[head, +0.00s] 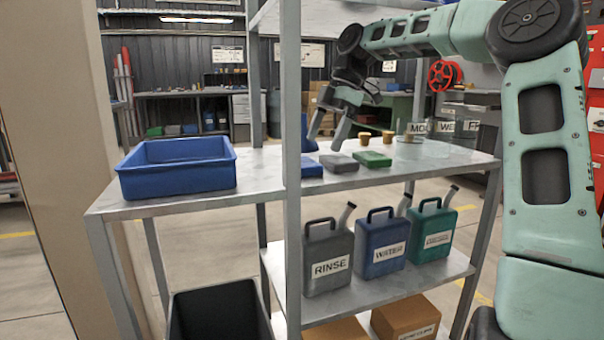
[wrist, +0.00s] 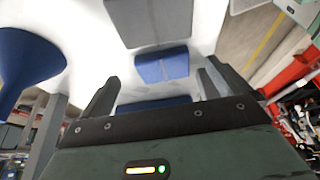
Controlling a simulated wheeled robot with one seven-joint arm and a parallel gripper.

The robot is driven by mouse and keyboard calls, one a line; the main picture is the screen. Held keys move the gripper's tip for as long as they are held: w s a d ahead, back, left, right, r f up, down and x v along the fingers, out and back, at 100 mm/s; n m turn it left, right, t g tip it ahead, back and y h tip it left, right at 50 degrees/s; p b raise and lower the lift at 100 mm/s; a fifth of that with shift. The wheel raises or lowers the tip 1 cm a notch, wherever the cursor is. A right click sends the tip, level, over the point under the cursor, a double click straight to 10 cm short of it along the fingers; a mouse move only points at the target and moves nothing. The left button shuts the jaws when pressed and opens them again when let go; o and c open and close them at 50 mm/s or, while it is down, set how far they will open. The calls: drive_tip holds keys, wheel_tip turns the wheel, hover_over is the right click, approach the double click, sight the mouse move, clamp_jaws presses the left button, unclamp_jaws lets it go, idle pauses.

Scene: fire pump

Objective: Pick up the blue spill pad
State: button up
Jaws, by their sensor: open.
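The blue spill pad (head: 312,168) is a small flat block lying on the metal table top, partly behind the shelf post in the head view. In the wrist view the blue pad (wrist: 162,65) lies ahead of my gripper, between the lines of its two fingers. My gripper (head: 325,142) is open and empty, pointing down above the table near the blue and grey pads. Its two fingers also show in the wrist view (wrist: 158,80), apart from the pad. A grey pad (head: 339,163) lies right of the blue one, then a green pad (head: 373,159).
A blue tray (head: 178,178) stands at the table's left end. A blue funnel (wrist: 25,65) stands close by at the left of the wrist view. A shelf post (head: 292,190) rises at the table's front. Several small yellowish pieces (head: 365,137) stand behind the pads. Jugs (head: 328,262) fill the lower shelf.

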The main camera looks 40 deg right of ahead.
sight(305, 161)
drive_tip(key=shift+w+a, duration=0.25)
drive_tip(key=shift+a, duration=1)
drive_tip(key=b+x, duration=0.1)
drive_tip(key=x, duration=0.1)
drive_tip(key=b+x, duration=0.2)
drive_tip(key=x, duration=0.1)
drive_tip(key=shift+a, duration=0.35)
drive_tip(key=shift+w, duration=0.1)
drive_tip(key=c, duration=0.9)
